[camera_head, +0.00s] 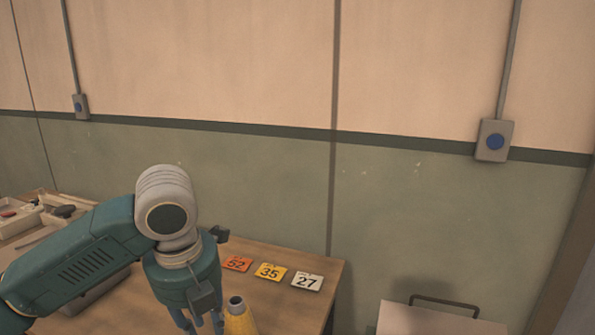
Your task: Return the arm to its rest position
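My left arm comes in from the left, bends at a pale grey joint and points down over the wooden table. My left gripper (201,321) is at the bottom edge of the view. Its fingertips are cut off by the frame, so I cannot tell whether it is open or shut. A yellow tapered object with a grey open top (240,318) stands just right of the gripper; its lower part is out of view. I cannot tell whether they touch. My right gripper is not in view.
The table (290,308) bears an orange card marked 52 (237,264), a yellow card marked 35 (270,272) and a white card marked 27 (306,281). A tray with tools (30,218) lies at left. A pale handled case (440,320) is at lower right. The wall stands behind.

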